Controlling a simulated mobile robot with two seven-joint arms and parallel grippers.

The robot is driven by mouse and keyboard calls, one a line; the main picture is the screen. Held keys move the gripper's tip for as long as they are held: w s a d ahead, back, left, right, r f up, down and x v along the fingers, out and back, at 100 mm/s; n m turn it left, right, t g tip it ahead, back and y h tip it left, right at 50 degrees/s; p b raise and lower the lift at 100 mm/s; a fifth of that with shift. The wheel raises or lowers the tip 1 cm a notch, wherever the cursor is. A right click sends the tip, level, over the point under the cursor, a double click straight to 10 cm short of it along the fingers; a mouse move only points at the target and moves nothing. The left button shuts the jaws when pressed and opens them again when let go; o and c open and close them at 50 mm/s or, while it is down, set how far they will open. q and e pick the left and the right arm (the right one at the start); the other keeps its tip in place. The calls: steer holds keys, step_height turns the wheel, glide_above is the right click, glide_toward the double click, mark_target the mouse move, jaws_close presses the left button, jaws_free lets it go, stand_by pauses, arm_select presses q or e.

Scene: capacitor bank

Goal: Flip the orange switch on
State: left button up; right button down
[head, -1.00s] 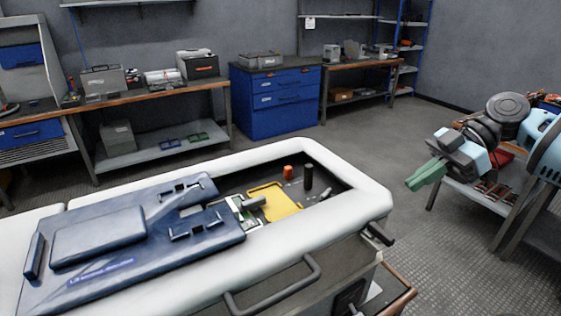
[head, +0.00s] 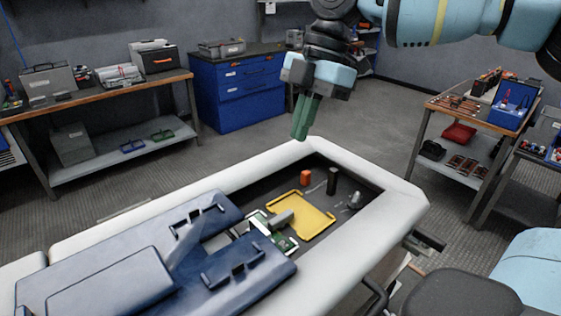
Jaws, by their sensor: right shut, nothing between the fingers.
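The orange switch (head: 306,177) is a small orange piece standing in the dark open bay of the white-rimmed unit (head: 408,198), behind a yellow plate (head: 308,216). Whether it is on or off is too small to tell. My right gripper (head: 300,133) has green fingers that point down. It is shut and empty, above the far rim of the bay and apart from the switch. My left gripper is not in view.
A black cylinder (head: 332,181) stands just right of the switch, with a small grey part (head: 355,200) beyond it. A grey lever-like piece (head: 282,218) lies by a green board. A blue cover (head: 150,265) fills the left side.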

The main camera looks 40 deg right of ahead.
mark_target(306, 178)
steer(key=x, duration=0.9)
steer(key=shift+a+f, duration=0.15)
steer(key=shift+w+f, duration=0.1)
steer(key=shift+f, duration=0.2)
steer(key=d+p, duration=0.1)
steer(key=d, duration=0.2)
steer(key=shift+w+d+r, duration=0.1)
steer(key=shift+d, duration=0.3)
steer(key=shift+d, duration=0.1)
